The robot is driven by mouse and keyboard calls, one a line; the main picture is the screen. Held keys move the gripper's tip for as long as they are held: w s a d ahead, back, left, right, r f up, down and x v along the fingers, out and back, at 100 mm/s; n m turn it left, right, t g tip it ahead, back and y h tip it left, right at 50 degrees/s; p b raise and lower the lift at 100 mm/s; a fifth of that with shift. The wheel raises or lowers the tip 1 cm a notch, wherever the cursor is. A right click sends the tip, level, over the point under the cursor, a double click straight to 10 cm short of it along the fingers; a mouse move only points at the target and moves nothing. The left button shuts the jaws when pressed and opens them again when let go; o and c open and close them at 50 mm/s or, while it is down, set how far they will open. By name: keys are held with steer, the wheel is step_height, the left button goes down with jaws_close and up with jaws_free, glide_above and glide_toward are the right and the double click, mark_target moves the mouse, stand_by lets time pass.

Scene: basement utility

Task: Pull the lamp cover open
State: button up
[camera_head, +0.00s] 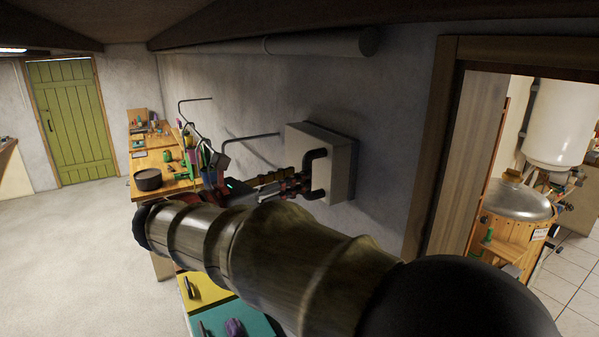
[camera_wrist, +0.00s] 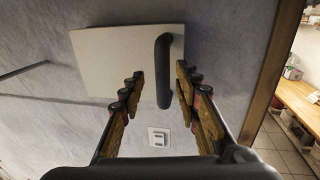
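The lamp cover (camera_head: 337,158) is a pale box on the grey wall, with a dark curved handle (camera_head: 310,172) on its front. In the wrist view the pale cover (camera_wrist: 105,62) fills the upper middle, and its black handle (camera_wrist: 163,72) hangs between my fingers. My gripper (camera_wrist: 160,80) is open, with one finger on each side of the handle. A gap shows on the left side; the right finger is closer, and I cannot tell if it touches.
A wooden workbench (camera_head: 160,160) with tools and a dark pot (camera_head: 148,180) stands along the wall to the left. A wooden door frame (camera_head: 437,150) is right of the cover. A white wall switch (camera_wrist: 158,137) shows below the handle. The floor at left is clear.

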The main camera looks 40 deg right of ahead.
steer(key=shift+s+d, duration=0.2)
steer(key=shift+d, duration=1.75)
steer(key=shift+c, duration=0.3)
steer(key=c, duration=0.8)
jaws_close()
